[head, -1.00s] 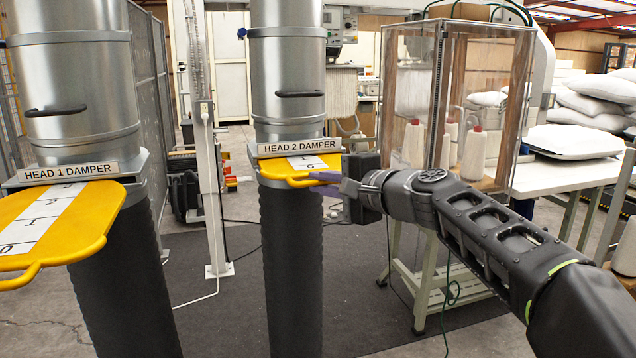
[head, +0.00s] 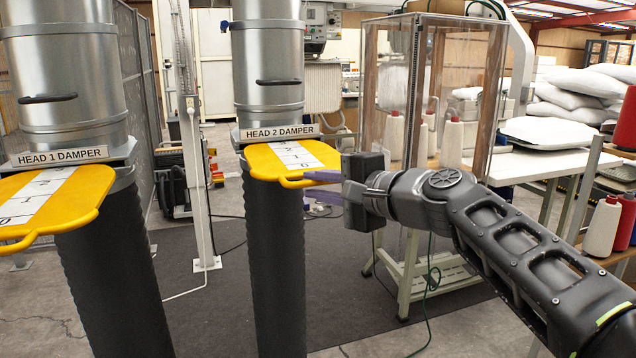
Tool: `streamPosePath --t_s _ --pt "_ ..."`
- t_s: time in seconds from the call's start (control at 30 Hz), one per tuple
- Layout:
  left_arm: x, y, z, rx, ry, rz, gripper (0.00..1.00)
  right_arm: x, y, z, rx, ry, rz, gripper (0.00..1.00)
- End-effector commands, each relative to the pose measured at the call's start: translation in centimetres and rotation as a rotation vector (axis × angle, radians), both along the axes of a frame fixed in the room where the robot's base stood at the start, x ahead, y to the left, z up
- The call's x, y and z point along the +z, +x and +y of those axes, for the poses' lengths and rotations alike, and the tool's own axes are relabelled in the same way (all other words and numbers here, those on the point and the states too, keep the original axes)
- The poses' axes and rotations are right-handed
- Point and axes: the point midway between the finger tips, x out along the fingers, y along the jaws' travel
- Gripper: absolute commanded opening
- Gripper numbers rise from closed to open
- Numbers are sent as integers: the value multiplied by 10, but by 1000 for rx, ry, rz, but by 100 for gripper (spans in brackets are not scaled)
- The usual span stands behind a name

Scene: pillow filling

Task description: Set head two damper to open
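The head two damper is a yellow slide plate (head: 318,157) with a white numbered strip, sticking out toward me below the label "HEAD 2 DAMPER" (head: 279,132). Its yellow handle loop (head: 290,183) is at the front edge. My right gripper (head: 308,184) is at the right side of this handle, its purple fingers parted above and below. Whether they touch the handle is unclear. My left gripper is out of view.
The head one damper's yellow plate (head: 88,190) also sticks out at left. A clear-walled cabinet (head: 395,95) with thread cones stands behind my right arm. A white post (head: 204,200) stands between the ducts. More cones (head: 603,228) are at right.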

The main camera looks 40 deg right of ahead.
Motion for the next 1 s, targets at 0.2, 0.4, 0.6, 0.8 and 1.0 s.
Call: streamPosePath --t_s 0.2,0.4,0.6,0.8,1.0 --pt "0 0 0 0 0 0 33 1 0 0 -1 -1 -2 32" --pt "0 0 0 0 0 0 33 2 0 -1 -2 -1 -4 32" --pt "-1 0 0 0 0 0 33 4 -9 -2 -5 -2 -7 32" --pt "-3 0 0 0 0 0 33 10 -38 -4 -5 -2 -8 32" --pt "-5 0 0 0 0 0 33 14 -68 -5 -4 -1 -6 32"
